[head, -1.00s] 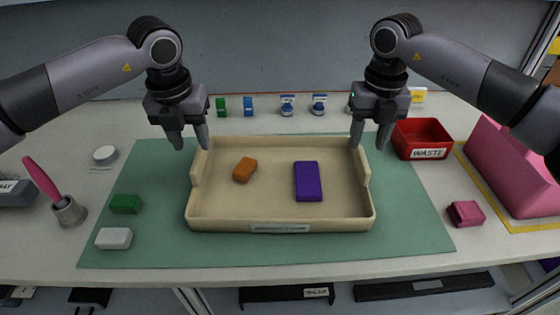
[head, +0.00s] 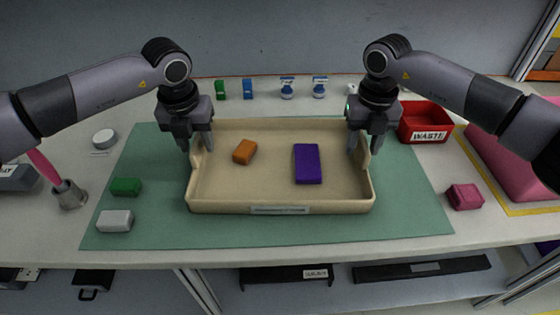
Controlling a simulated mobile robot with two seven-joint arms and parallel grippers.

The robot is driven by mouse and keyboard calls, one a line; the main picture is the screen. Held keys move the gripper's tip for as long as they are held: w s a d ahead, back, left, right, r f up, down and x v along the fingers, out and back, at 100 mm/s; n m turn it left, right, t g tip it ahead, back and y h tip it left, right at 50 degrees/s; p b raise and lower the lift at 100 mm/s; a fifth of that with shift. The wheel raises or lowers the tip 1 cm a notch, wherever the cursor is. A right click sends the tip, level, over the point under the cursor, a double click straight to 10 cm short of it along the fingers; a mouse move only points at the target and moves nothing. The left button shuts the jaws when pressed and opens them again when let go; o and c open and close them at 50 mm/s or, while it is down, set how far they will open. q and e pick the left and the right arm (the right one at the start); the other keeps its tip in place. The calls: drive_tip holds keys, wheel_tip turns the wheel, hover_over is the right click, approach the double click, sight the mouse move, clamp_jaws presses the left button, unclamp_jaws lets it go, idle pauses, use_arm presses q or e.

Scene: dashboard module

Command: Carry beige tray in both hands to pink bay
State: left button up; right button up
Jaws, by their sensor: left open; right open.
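The beige tray (head: 225,203) lies on the green mat in the middle of the table. It holds an orange block (head: 244,151) and a purple block (head: 307,164). My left gripper (head: 197,143) is open at the tray's left side wall, its fingers around or just above the raised edge. My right gripper (head: 364,145) is open at the right side wall in the same way. I cannot tell whether the fingers touch the tray. The pink bay, seemingly the pink block (head: 505,165) inside a yellow outline, is at the right, partly hidden by my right arm.
The green mat (head: 410,210) has a green block (head: 126,187) and a white block (head: 115,221) at its left. A red waste bin (head: 425,122) stands behind right, a small pink block (head: 464,196) at right. A grey cup (head: 69,194) is at left; small bottles (head: 287,88) line the back.

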use_arm(q)
drive_tip(key=shift+f, duration=0.25)
use_arm(e)
drive_tip(key=shift+f, duration=0.2)
use_arm(q)
clamp_jaws()
use_arm(e)
clamp_jaws()
use_arm(q)
drive_tip(key=shift+w+r, duration=0.1)
drive_tip(key=shift+r, duration=0.05)
use_arm(e)
drive_tip(key=shift+r, duration=0.15)
